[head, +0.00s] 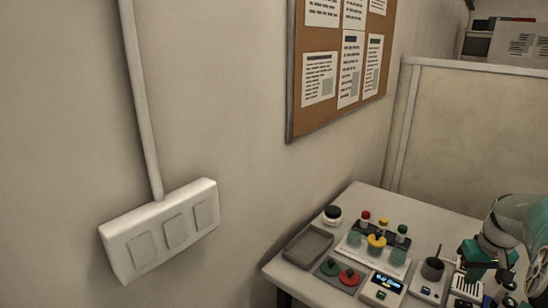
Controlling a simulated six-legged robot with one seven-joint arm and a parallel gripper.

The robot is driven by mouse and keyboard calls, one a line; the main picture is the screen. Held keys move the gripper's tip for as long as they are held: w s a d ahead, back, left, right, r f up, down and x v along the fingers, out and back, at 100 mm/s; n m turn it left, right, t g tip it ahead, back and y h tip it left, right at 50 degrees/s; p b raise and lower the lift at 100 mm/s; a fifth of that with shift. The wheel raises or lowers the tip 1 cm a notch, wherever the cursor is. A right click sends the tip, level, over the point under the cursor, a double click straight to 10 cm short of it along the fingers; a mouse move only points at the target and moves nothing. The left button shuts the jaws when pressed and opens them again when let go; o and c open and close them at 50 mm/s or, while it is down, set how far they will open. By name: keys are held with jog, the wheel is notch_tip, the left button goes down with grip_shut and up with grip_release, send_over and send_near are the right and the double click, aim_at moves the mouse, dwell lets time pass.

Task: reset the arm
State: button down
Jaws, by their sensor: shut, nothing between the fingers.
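My arm, white and teal, comes in at the right edge over the right end of a white table (453,226). My gripper (482,264) is at its end, small and dark with teal parts, above the small devices there. It is shut and holds nothing. The fingertips are hard to make out against the things behind them, and I cannot tell whether they touch anything.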

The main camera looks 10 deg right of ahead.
jog(key=w+a+r+n+t+h, duration=0.1)
jog(key=a+r, duration=0.3)
jog(key=a, duration=0.8)
jog(key=w+a+r+n, duration=0.15)
jog(key=a+r, duration=0.25)
jog(key=a, duration=0.7)
jog(key=s+a+t, duration=0.1)
jog(key=s+a, duration=0.4)
jog(key=a, duration=0.4)
jog(key=s+a+n+t+y, duration=0.1)
jog(key=s+a, duration=0.4)
jog(key=a, duration=0.4)
jog(key=shift+t+y, duration=0.3)
jog(key=shift+t, duration=0.1)
